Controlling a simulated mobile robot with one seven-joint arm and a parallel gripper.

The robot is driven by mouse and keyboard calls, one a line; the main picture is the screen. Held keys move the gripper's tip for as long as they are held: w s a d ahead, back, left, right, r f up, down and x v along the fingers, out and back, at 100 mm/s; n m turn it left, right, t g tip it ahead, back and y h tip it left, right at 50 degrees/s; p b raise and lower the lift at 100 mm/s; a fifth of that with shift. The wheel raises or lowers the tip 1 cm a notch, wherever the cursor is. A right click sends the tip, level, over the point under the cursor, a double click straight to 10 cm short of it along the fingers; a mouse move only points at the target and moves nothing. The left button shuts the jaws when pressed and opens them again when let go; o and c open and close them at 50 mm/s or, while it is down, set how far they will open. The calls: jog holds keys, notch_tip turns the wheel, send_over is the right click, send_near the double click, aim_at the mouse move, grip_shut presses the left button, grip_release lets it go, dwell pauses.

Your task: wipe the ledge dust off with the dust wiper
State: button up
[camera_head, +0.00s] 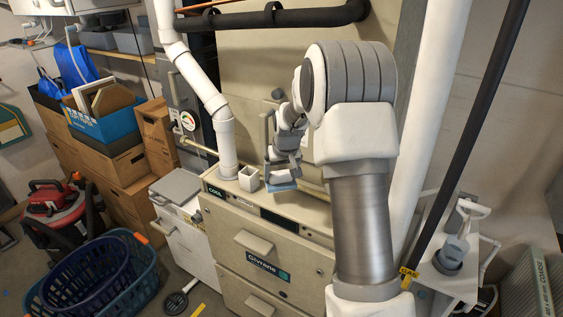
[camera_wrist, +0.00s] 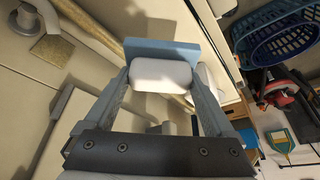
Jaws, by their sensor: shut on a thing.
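My gripper (camera_head: 283,172) is just above the top of a beige furnace cabinet. In the wrist view my gripper (camera_wrist: 160,82) is shut on the dust wiper, with one finger on each side of its white handle (camera_wrist: 161,74). The wiper's flat blue pad (camera_wrist: 162,50) is beyond the fingertips. The blue pad (camera_head: 283,187) also shows below the gripper, close to the ledge (camera_head: 216,179); I cannot tell whether it touches. A rough tan patch (camera_wrist: 52,49) shows at upper left in the wrist view; I cannot tell whether it is dust.
A beige pipe (camera_head: 313,190) runs behind the pad. Blue baskets (camera_head: 97,279), a red vacuum (camera_head: 56,199) and cardboard boxes (camera_head: 125,165) are on the left.

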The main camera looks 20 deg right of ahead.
jog(key=shift+r+p, duration=0.6)
jog(key=shift+r, duration=0.75)
